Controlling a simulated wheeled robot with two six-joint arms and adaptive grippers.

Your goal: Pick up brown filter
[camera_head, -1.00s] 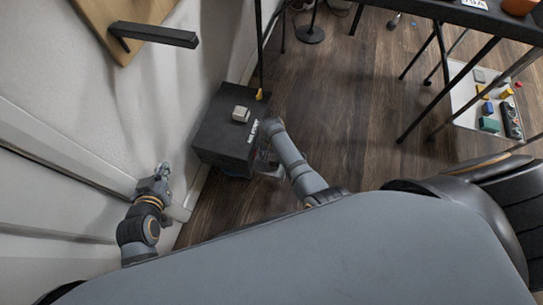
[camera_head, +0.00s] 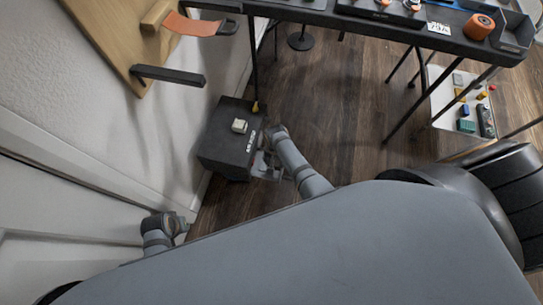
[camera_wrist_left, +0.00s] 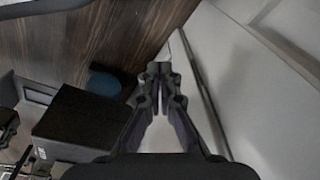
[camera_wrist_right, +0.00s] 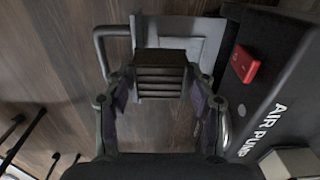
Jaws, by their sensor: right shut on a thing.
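The air pump is a black box (camera_head: 228,135) on the floor by the wall, with a grey tray and handles (camera_wrist_right: 190,38) at its side. In the right wrist view a dark brown, ribbed block, the filter (camera_wrist_right: 161,72), sits at the tray. My right gripper (camera_wrist_right: 162,92) has its fingers on either side of the filter and is shut on it. In the head view this gripper (camera_head: 266,166) is beside the pump and the filter cannot be made out. My left gripper (camera_wrist_left: 158,70) has its fingertips together, empty, near the wall.
A red switch (camera_wrist_right: 244,64) and a pale block (camera_head: 239,126) are on the pump. A black workbench (camera_head: 385,14) with thin legs stands at the back. A white board with coloured parts (camera_head: 446,98) lies at the right. Wood floor between is clear.

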